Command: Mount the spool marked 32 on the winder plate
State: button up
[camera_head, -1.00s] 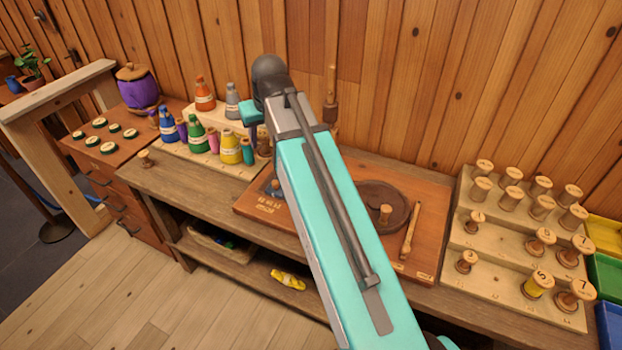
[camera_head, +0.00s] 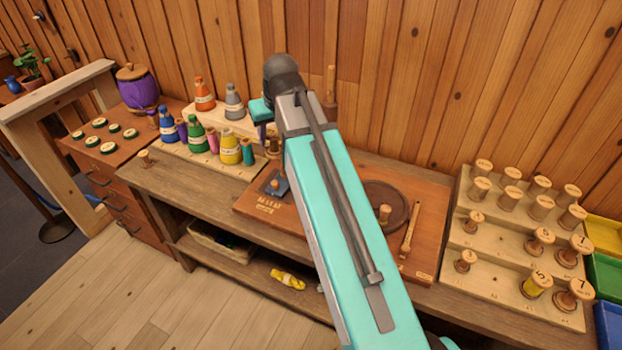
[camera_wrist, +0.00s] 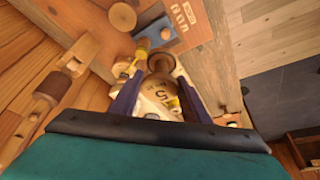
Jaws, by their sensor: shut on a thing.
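In the wrist view, my gripper (camera_wrist: 159,82) is shut on a wooden spool (camera_wrist: 160,66), with its end and pale body between the two dark purple fingers. Markings show near it, but I cannot read a full number. In the head view my arm hides most of the gripper and the spool. The reddish winder board (camera_head: 333,227) lies on the bench, partly behind my arm. It carries a dark round plate (camera_head: 374,190) with a small wooden peg (camera_head: 385,213) and a blue block (camera_head: 276,187). The blue block also shows in the wrist view (camera_wrist: 157,33), beyond the held spool.
Thread cones (camera_head: 229,150) stand on a stepped rack left of the board. A stepped spool rack (camera_head: 497,270) stands at the right, holding several spools, some marked 5 and 7. A wooden post (camera_head: 331,92) rises behind my arm. A wooden stick (camera_head: 411,229) lies on the board's right.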

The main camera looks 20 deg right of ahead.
jog(key=d+p, duration=0.1)
jog(key=d, duration=1)
jog(key=shift+s+p, duration=0.3)
jog(key=shift+p, duration=0.05)
dwell(3.3)
jog(key=shift+a, duration=0.1)
dwell(0.3)
